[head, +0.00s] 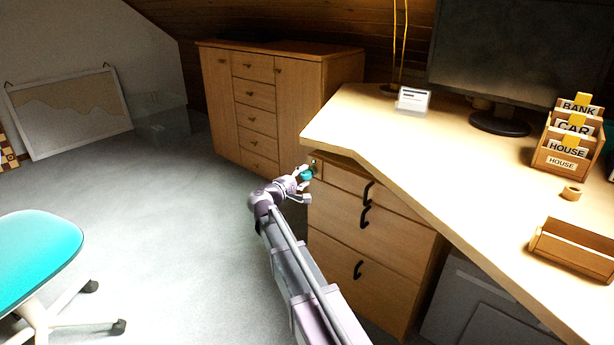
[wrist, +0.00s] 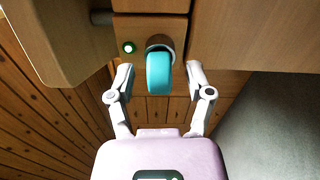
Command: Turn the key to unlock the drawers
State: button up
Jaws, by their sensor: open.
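The teal key (wrist: 158,72) sits in a round metal lock (wrist: 160,42) on a small wooden panel. In the wrist view its flat head points down toward my gripper. A lit green light (wrist: 128,47) is beside the lock. My gripper (wrist: 158,80) is open, with one finger on each side of the key and a visible gap to both. In the head view my gripper (head: 301,184) is at the upper left corner of the wooden drawer unit (head: 335,255), with the teal key (head: 306,174) partly hidden by it. The drawers, with black handles, look shut.
The desk top (head: 400,140) overhangs the drawer unit above my gripper. A wooden cabinet (head: 285,110) stands behind. A teal chair (head: 40,250) is at the left, and the grey carpet (head: 160,220) between is clear.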

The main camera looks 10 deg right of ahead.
jog(key=v, duration=1.1)
jog(key=shift+s+a, duration=0.2)
jog(key=s+d+f+m+g+y+p, duration=0.5)
jog(key=s+d+f+g+y+p, duration=0.15)
jog(key=s+d, duration=0.35)
jog(key=s+a+f+m+g+y+p, duration=0.1)
jog(key=s+a+m+g+y+p, duration=0.25)
jog(key=s+y, duration=0.75)
jog(key=s+r+h+p, duration=0.1)
jog(key=r+p, duration=1.8)
jog(key=s+r+h+p, duration=0.2)
jog(key=r+p, duration=1.6)
jog(key=p, duration=0.1)
jog(key=shift+s+a+r+g+p, duration=0.2)
jog(key=shift+s+r+g+p, duration=0.1)
jog(key=shift+r+p, duration=0.1)
jog(key=shift+d+n, duration=0.1)
jog(key=shift+n, duration=0.15)
